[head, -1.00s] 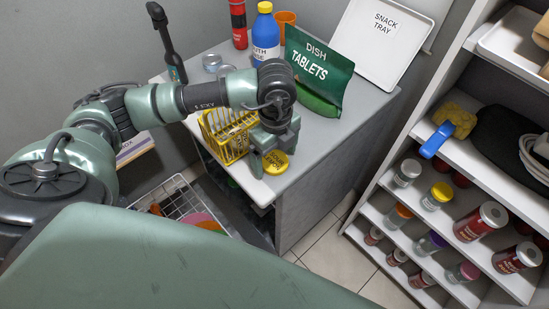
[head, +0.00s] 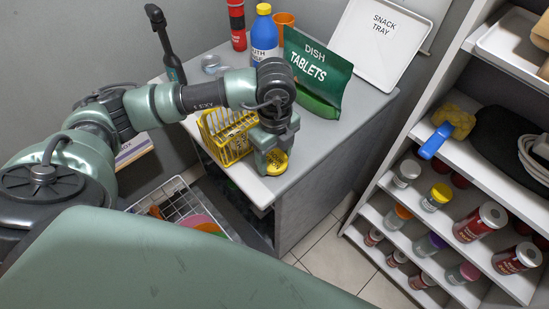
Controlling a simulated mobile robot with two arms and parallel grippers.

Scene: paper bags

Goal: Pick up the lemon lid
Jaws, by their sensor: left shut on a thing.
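The lemon lid (head: 277,162) is a round yellow disc with dark lettering, at the front of the grey counter top (head: 353,112). My left gripper (head: 268,165) reaches down over it from above and is shut on it. One finger shows on the lid's left side; the gripper hides part of the lid. I cannot tell whether the lid still touches the counter. My right gripper is not in view.
A yellow wire basket (head: 227,137) stands just left of the gripper. A green dish tablets bag (head: 317,72), a blue bottle (head: 264,36) and a white snack tray (head: 379,45) stand behind. Shelves (head: 466,215) with jars are at right.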

